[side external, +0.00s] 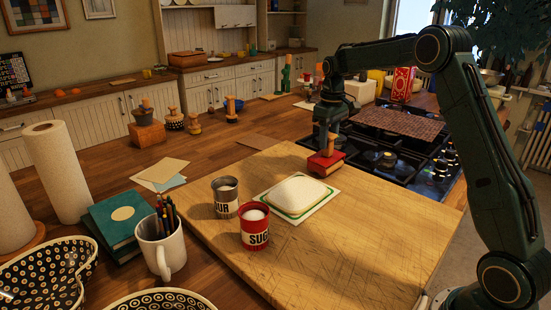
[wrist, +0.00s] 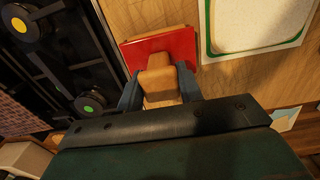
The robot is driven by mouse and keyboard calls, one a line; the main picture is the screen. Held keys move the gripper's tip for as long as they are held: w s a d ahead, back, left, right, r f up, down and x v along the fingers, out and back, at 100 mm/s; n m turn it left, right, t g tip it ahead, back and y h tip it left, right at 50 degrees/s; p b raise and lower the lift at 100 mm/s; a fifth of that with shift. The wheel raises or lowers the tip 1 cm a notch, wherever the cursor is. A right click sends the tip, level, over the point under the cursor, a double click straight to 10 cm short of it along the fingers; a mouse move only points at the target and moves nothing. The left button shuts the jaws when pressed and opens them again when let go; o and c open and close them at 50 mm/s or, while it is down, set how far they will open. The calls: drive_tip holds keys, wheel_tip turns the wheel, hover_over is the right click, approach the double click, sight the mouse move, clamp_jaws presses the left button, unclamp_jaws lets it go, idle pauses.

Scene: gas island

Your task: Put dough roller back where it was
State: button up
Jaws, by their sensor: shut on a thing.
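The dough roller, which I take to be the red block with a wooden handle (side external: 326,164), is in my gripper (side external: 328,141). Its handle is upright between my fingers, with the red block below. It is at the far edge of the wooden board (side external: 360,245), beside the stove; I cannot tell whether it touches the board. In the wrist view, my gripper (wrist: 160,88) is shut on the handle, and the red block (wrist: 183,44) shows beyond it. The white dough (side external: 293,194) lies on a green-edged sheet in the middle of the board.
A grey tin (side external: 225,198) and a red sugar tin (side external: 254,229) stand left of the dough. The black stove (side external: 383,158) is to the right. Several wooden-handled tools, one on a wooden block (side external: 147,134), stand on the back left counter. The board's right front part is clear.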

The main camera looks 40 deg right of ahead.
drive_tip(key=shift+f, duration=0.3)
drive_tip(key=shift+s+f, duration=0.1)
drive_tip(key=shift+f, duration=0.25)
clamp_jaws()
drive_tip(key=o, duration=1.1)
unclamp_jaws()
drive_tip(key=shift+c, duration=0.2)
drive_tip(key=shift+r, duration=0.1)
drive_tip(key=shift+r, duration=0.2)
wheel_tip(320, 180, up, 13)
drive_tip(key=shift+a, duration=0.1)
